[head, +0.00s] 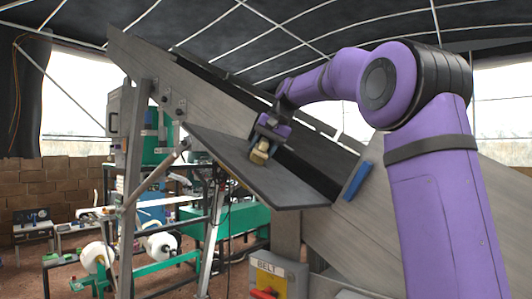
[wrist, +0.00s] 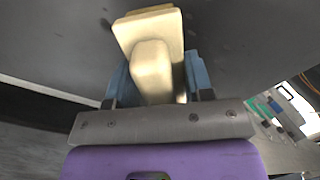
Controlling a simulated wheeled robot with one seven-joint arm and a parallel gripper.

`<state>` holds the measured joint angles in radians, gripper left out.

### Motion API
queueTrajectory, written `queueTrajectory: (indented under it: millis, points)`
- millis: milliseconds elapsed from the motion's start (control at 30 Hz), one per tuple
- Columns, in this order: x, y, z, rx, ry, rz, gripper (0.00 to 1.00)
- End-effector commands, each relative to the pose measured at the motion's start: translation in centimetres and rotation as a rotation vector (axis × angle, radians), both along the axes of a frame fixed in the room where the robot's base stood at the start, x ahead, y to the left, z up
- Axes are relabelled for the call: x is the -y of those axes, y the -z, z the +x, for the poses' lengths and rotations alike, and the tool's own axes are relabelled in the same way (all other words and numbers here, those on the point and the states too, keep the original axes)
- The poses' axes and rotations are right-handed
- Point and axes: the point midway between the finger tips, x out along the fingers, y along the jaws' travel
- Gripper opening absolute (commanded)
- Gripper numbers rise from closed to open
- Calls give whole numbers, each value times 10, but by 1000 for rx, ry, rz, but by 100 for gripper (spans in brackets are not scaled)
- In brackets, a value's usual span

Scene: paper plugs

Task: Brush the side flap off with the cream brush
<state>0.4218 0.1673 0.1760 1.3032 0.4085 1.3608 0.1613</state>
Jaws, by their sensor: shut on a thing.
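The side flap (head: 283,189) is a dark grey panel hanging out at a slant from the side of the inclined conveyor. It also fills the upper part of the wrist view (wrist: 243,42). My gripper (head: 264,141) is over the flap, shut on the cream brush (head: 260,153). In the wrist view the brush (wrist: 153,70) sits between the blue-grey fingers, its wide end pointing away from me toward the flap. A few small dark marks show on the flap. I cannot tell whether the brush touches it.
The inclined conveyor (head: 190,88) runs down to the right behind the flap. A blue block (head: 357,181) is on its side, right of the flap. A belt switch box (head: 278,274) stands below. Green machines with white rolls (head: 98,257) stand at the lower left.

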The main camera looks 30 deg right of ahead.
Motion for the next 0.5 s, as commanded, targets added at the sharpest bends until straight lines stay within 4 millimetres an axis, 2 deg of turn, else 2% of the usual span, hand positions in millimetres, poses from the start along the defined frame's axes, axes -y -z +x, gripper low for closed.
queueTrajectory:
  millis: [500]
  points:
    - [-8,-13,22,1,-1,0,29]
